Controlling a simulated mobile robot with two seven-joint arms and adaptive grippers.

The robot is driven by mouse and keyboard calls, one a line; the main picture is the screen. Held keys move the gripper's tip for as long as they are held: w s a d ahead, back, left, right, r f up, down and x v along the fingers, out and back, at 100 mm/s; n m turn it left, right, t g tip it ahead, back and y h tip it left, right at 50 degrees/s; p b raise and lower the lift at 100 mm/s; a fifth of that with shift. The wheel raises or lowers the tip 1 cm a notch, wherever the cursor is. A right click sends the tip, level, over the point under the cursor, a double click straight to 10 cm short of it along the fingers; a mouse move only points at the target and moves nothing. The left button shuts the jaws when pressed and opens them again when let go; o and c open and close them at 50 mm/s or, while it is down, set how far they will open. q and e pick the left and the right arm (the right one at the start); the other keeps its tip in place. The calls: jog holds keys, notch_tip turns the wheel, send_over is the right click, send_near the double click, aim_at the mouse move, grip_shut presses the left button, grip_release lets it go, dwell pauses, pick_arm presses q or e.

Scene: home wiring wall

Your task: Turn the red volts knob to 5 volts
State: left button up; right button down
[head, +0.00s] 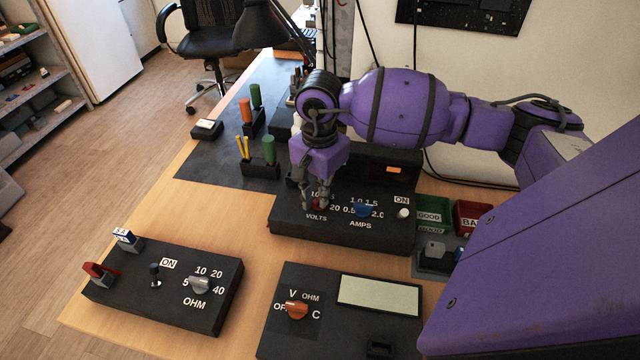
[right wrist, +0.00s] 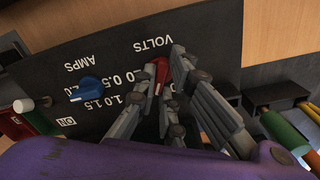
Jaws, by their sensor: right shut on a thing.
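The red volts knob (head: 318,206) is on the sloped face of a black power supply (head: 380,237) on the bench. My right gripper (head: 318,198) comes down over it, with its fingers shut on the knob. In the right wrist view the red knob (right wrist: 161,70) shows between the fingertips of the right gripper (right wrist: 164,75). The VOLTS label shows beside the knob. The fingers hide part of the volts scale and most of the knob, so I cannot tell which number it points to. My left gripper is not in view.
The blue amps knob (head: 363,210) and a white button (head: 403,213) are right of the volts knob. Handled tools (head: 268,150) stand in holders behind left. Green (head: 430,215) and red (head: 470,215) bins are at the right. Boxes with a grey knob (head: 199,285) and orange knob (head: 296,309) lie in front.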

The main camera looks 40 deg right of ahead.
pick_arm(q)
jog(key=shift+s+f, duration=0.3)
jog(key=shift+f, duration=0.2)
pick_arm(e)
jog(key=shift+n, duration=0.6)
pick_arm(q)
jog(key=shift+b, duration=0.3)
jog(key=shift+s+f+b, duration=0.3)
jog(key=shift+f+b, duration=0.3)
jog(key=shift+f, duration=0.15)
pick_arm(e)
jog(key=shift+n, duration=1)
jog(key=shift+f+n+b, duration=0.1)
jog(key=shift+n+b, duration=0.45)
jog(key=shift+n, duration=0.15)
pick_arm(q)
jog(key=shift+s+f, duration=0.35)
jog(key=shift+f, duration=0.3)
pick_arm(e)
jog(key=shift+n, duration=0.3)
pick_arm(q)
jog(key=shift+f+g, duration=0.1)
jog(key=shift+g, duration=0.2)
